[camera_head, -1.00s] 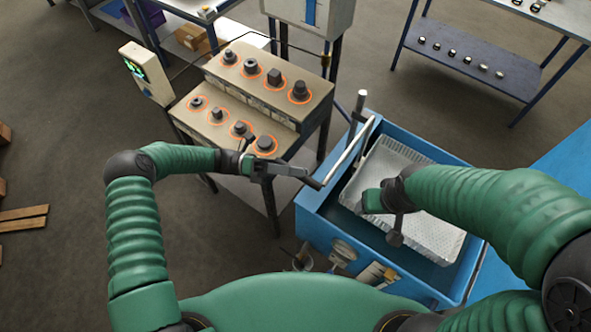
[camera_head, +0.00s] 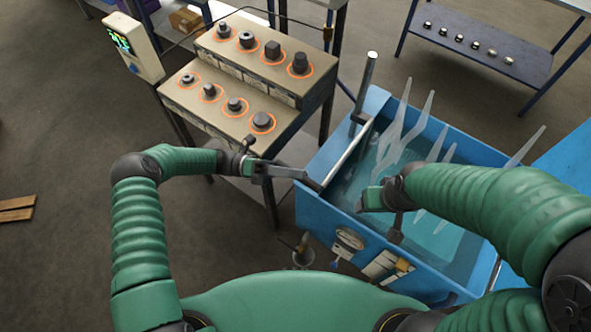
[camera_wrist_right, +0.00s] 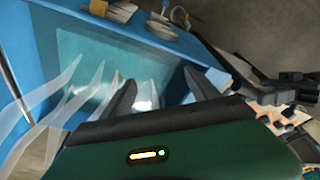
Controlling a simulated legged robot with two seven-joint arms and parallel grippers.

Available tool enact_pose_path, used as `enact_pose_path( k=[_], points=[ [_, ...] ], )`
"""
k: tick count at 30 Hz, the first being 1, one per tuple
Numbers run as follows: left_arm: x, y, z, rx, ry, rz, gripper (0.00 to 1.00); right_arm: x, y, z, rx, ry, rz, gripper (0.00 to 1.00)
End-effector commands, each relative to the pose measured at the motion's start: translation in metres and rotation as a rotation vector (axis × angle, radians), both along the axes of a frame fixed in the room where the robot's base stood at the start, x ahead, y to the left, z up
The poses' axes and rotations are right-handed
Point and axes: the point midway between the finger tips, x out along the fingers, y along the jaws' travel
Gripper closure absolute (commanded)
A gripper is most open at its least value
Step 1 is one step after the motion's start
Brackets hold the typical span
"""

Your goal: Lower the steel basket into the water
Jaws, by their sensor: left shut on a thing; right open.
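The steel basket (camera_head: 440,238) is a faint pale shape under the teal water of the blue tank (camera_head: 318,213) in the head view. A grey lever (camera_head: 350,152) runs along the tank's left side from near an upright post (camera_head: 367,82). My left gripper (camera_head: 312,181) is shut on the lever's near end, at the tank's left rim. My right gripper (camera_head: 395,225) is above the tank's near part. In the right wrist view its two dark fingers (camera_wrist_right: 158,92) are spread and empty, with water behind. My right arm hides part of the tank.
Whitish vapour wisps (camera_head: 405,130) rise from the water. A two-step heater (camera_head: 250,85) holds several dark metal parts with glowing orange rings. A control box (camera_head: 133,45) stands at its left. Fittings (camera_head: 350,240) sit on the tank's near wall. A shelf table (camera_head: 480,60) stands behind.

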Motion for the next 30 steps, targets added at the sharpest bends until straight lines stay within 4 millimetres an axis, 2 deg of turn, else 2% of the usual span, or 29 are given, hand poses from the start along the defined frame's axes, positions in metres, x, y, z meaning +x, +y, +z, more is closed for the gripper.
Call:
enact_pose_path(
  k=[1,6,9,15,26,27,30],
  points=[
    [-0.001,0.000,-0.030,0.007,0.002,-0.002,1.00,0.000,0.000,-0.025,0.000,0.000,0.000,0.31],
    [-0.001,0.000,-0.066,0.007,0.002,-0.002,1.00,0.000,0.000,-0.057,0.000,0.000,0.000,0.31],
    [-0.001,0.000,-0.080,0.008,0.002,-0.001,1.00,0.000,0.000,-0.069,0.000,0.000,0.000,0.31],
    [-0.001,0.000,-0.092,0.008,0.002,-0.001,1.00,0.000,0.000,-0.079,0.000,0.000,0.000,0.31],
    [-0.002,0.000,-0.096,0.013,0.006,-0.002,1.00,0.000,0.000,-0.079,0.000,0.000,0.000,0.31],
    [-0.002,0.000,-0.096,0.012,0.006,-0.003,0.76,0.000,0.000,-0.079,0.000,0.000,0.000,0.31],
    [-0.002,0.000,-0.095,0.010,0.006,-0.003,0.63,0.000,0.000,-0.079,0.000,0.000,0.000,0.31]
  ],
)
